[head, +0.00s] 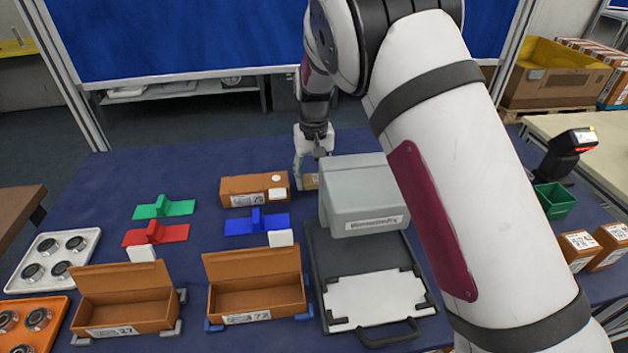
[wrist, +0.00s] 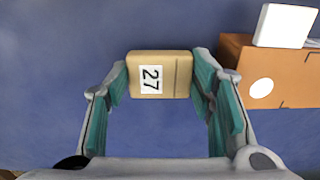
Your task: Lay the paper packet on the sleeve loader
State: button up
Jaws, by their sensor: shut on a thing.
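The brown paper packet (wrist: 160,75) bears a white label reading 27. In the wrist view it lies between the teal pads of my gripper (wrist: 162,84), which is shut on it. In the head view my gripper (head: 311,172) points down behind the grey housing, and only a bit of the packet (head: 311,182) shows. I cannot tell whether the packet touches the table. A grey housing (head: 358,195) on a dark base with a white plate (head: 377,300) and front handle stands nearer; it appears to be the sleeve loader. The plate is bare.
A brown box (head: 240,187) stands just left of my gripper, also in the wrist view (wrist: 290,82). Green (head: 165,208), red (head: 155,234) and blue (head: 257,222) pieces lie left. Two open boxes (head: 125,300) (head: 255,283) stand in front. A scanner (head: 566,150) stands right.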

aim_at(314, 179)
jog(key=shift+f, duration=0.85)
jog(key=o, duration=1.2)
jog(key=shift+f, duration=0.15)
notch_tip(314, 179, up, 12)
jog(key=shift+r, duration=0.2)
